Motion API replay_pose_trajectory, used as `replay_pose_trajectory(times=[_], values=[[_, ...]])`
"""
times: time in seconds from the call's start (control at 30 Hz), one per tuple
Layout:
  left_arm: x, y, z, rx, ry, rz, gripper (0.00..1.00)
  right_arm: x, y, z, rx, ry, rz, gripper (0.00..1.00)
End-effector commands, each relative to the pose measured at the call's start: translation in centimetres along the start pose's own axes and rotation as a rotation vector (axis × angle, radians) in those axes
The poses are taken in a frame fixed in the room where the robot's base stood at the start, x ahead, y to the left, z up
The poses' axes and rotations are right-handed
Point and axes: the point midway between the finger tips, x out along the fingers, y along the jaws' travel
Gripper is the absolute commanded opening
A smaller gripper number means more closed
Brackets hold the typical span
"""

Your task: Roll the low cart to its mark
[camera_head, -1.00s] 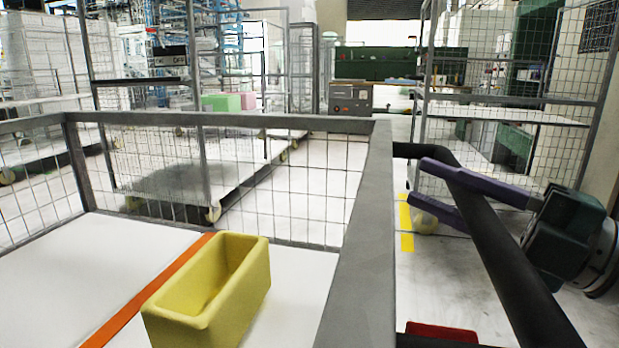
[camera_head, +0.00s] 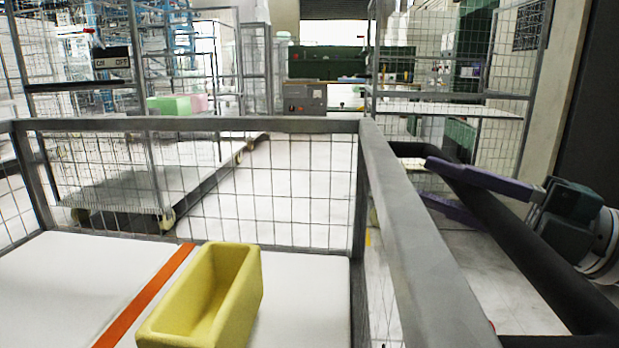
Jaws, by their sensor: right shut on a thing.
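A cart with a grey frame (camera_head: 240,124), wire-mesh sides and a white deck (camera_head: 55,270) fills the foreground. An orange stripe (camera_head: 150,295) crosses its deck, and an open yellow bin (camera_head: 215,300) stands on it. A black tubular handle (camera_head: 520,250) runs along the cart's right side. My right gripper (camera_head: 437,184), with purple fingers, is shut on this handle, one finger above and one below it. My left gripper is not in view. A small bit of yellow floor marking (camera_head: 369,238) shows through the mesh; I cannot tell whether it is the cart's mark.
Another flat cart (camera_head: 120,190) with mesh sides stands ahead on the left. A mesh-sided shelf rack (camera_head: 450,108) stands ahead on the right, near a wall. A grey control box (camera_head: 304,98) stands further back. Pale floor (camera_head: 300,175) lies open between them.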

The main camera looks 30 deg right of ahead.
Motion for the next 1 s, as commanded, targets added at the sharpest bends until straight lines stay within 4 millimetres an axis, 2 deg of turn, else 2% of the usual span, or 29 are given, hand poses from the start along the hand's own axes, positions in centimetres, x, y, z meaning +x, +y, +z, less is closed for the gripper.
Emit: replay_pose_trajectory(times=[0.03, 0.27, 0.57, 0.67, 1.0], values=[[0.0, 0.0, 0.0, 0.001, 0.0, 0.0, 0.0, 0.1, 0.2, 0.0, 0.0, 0.003, 0.004, 0.35], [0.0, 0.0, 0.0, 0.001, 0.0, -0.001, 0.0, 0.0, 0.1, 0.0, 0.0, 0.001, 0.002, 0.61], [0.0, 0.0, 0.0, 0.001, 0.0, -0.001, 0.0, -0.3, -0.1, 0.0, 0.002, 0.0, -0.001, 0.62], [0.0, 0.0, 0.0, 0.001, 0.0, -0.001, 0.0, -1.4, -0.1, 0.0, 0.004, -0.002, -0.002, 0.62], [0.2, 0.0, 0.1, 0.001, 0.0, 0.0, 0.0, -8.0, -0.1, 0.0, 0.003, -0.003, -0.002, 0.62]])
